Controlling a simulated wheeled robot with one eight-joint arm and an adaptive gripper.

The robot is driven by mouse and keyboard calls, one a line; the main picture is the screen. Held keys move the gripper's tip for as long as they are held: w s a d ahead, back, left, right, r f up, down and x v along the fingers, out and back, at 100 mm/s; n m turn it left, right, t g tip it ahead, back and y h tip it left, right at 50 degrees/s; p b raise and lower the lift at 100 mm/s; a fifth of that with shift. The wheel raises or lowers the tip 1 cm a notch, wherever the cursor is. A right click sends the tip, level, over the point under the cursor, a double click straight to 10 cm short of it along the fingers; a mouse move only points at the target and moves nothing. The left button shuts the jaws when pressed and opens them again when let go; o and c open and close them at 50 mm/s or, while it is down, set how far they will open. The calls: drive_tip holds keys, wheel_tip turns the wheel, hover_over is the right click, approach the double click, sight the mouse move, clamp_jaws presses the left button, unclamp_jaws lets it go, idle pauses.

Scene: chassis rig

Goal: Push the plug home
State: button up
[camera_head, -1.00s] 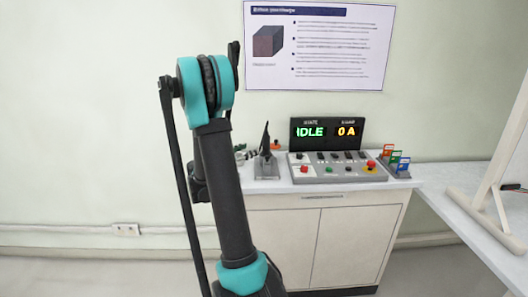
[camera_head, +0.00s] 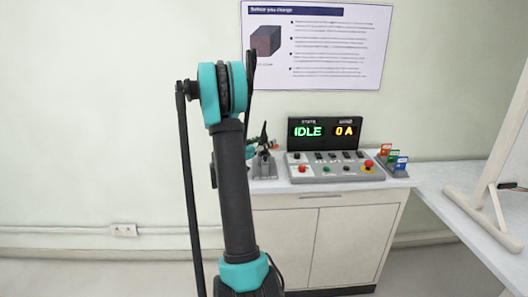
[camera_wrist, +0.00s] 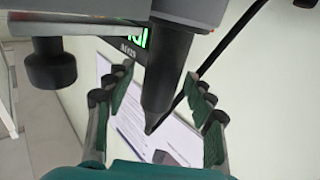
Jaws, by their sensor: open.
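I cannot pick out a plug for certain in either view. In the wrist view my gripper (camera_wrist: 158,80) is open, its green-padded fingers apart. A dark tapered post (camera_wrist: 166,72) with a pointed end shows between the fingers, with gaps on both sides. It may be the upright black part on the small grey stand (camera_head: 264,170) left of the console in the head view. My gripper is near that stand there, mostly hidden behind my arm.
The grey button console (camera_head: 335,172) stands on a white cabinet (camera_head: 325,240), before a display (camera_head: 325,132) reading IDLE and 0 A. A white frame (camera_head: 500,150) stands on the right bench. A wall socket (camera_head: 124,230) is low left.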

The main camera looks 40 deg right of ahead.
clamp_jaws()
idle(0.3)
drive_tip(key=shift+r, duration=0.1)
